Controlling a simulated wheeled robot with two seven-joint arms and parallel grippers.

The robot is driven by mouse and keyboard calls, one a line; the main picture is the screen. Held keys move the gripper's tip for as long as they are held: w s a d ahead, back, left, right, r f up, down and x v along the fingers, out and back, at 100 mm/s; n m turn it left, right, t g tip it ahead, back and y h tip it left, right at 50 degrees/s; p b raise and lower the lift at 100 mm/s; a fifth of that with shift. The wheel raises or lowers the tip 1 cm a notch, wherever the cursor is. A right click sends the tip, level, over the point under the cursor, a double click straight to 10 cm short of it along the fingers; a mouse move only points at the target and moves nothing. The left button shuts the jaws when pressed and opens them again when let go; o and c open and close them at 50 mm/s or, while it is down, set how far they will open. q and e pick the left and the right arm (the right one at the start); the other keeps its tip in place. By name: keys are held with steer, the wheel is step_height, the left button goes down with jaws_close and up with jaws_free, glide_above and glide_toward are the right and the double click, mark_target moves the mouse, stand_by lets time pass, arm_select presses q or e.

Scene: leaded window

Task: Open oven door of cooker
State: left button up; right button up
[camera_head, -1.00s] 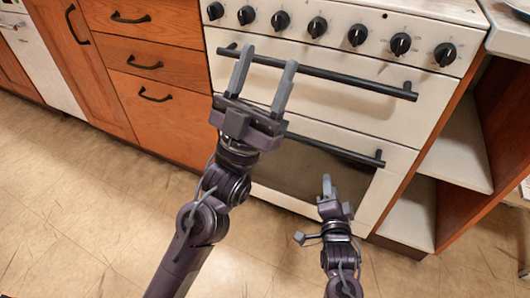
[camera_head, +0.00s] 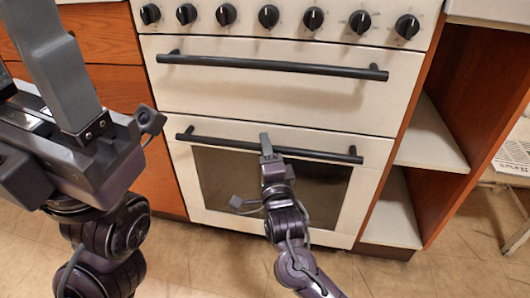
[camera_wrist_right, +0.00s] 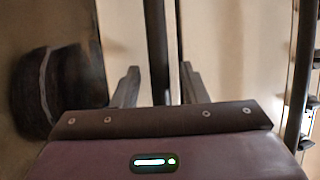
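The cooker (camera_head: 290,95) is white, with an upper and a lower door. The lower oven door (camera_head: 184,163) has a dark window and is shut. Its black bar handle (camera_head: 325,156) runs across the top. My right gripper (camera_head: 266,143) is at the middle of this handle. In the right wrist view, the bar (camera_wrist_right: 158,50) passes between the two fingers of my right gripper (camera_wrist_right: 160,88), which stand apart with gaps beside it. My left gripper (camera_head: 35,75) is large and close to the camera at the left, its fingers spread and empty, partly cut off by the picture edge.
The upper door's black handle (camera_head: 270,65) and a row of black knobs (camera_head: 268,16) are above. Wooden drawers (camera_head: 108,88) stand left of the cooker, partly behind my left arm. An open shelf unit (camera_head: 430,140) is on the right. Bare floor (camera_head: 205,255) lies in front.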

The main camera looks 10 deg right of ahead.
steer(key=shift+w, duration=0.25)
jaws_close()
